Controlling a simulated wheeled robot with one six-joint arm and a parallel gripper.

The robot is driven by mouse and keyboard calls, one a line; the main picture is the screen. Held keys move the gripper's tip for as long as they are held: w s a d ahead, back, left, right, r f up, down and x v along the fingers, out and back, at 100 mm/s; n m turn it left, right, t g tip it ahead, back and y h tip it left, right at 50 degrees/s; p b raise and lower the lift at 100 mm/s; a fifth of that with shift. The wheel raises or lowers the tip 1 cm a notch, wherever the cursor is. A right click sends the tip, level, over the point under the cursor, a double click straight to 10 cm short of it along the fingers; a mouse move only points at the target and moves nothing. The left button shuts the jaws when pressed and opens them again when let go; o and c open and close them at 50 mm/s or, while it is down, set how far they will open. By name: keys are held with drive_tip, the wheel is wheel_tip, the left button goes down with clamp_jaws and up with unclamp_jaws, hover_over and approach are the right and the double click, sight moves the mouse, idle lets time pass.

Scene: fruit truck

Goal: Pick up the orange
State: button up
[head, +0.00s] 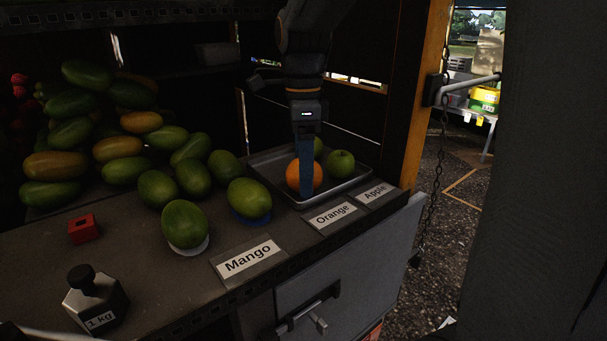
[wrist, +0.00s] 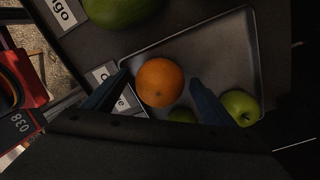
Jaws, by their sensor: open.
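The orange (head: 312,174) sits in a shallow grey metal tray (head: 285,197) at the right end of the counter. In the head view one finger of my gripper (head: 305,180) hangs down in front of it and hides part of it. In the wrist view the whole orange (wrist: 159,82) shows between and just beyond the two dark blue fingers of my open gripper (wrist: 158,88). The fingers stand apart with nothing held; I cannot tell whether either touches the orange.
Green apples (head: 341,163) lie in the tray beside the orange; one (wrist: 241,106) is close to the right finger in the wrist view. Several mangoes (head: 185,223) are left of the tray. Label cards (head: 334,214), a red block (head: 83,229) and a 1 kg weight (head: 95,297) are on the counter.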

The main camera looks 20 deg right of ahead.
drive_tip(key=c, duration=1.3)
drive_tip(key=shift+o, duration=0.2)
drive_tip(key=shift+r, duration=0.1)
